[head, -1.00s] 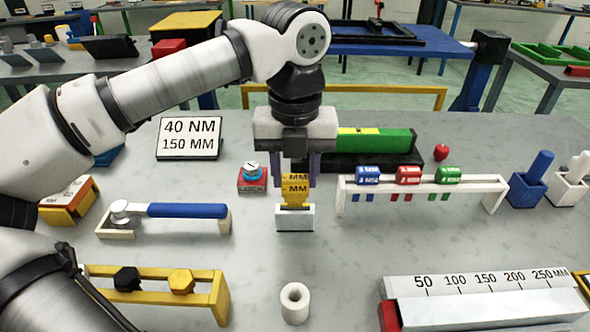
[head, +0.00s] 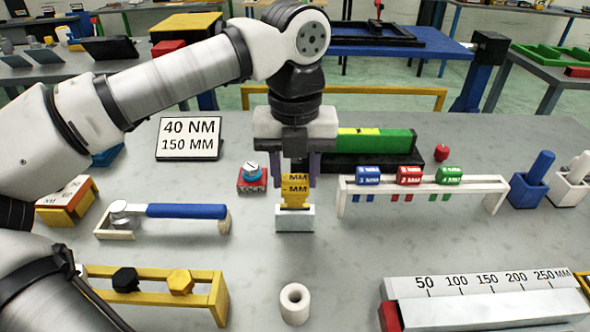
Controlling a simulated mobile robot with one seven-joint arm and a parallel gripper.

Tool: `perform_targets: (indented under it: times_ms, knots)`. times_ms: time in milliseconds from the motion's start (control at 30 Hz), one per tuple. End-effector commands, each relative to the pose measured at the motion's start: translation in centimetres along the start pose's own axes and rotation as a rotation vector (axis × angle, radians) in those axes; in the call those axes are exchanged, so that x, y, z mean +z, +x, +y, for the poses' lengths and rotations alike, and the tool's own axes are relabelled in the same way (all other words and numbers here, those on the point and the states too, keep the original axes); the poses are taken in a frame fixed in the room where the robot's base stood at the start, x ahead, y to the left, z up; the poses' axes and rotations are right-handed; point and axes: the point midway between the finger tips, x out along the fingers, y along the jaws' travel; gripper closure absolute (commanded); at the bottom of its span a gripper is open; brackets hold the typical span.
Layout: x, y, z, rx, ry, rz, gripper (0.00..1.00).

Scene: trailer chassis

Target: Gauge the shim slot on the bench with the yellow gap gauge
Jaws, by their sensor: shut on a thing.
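The yellow gap gauge (head: 295,190), marked MM, is upright in my gripper (head: 301,172), which is shut on its upper part. The gauge's lower end meets the top of a small pale block (head: 295,218) on the bench (head: 255,265), which seems to be the shim slot. The gauge's tip is hidden at the block, so I cannot tell how deep it sits.
A blue-handled wrench (head: 185,211) on a stand is to the left. A red box with a blue knob (head: 251,176) is close on the left. A white ring (head: 295,303) stands in front.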

Motion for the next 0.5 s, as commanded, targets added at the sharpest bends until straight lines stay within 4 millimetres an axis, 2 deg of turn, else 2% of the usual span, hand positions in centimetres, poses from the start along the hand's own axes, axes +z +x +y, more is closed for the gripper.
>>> perform_targets:
  times_ms: [500]
  knots:
    - [0.0,1.09,0.0,0.0,0.0,0.0,0.83]
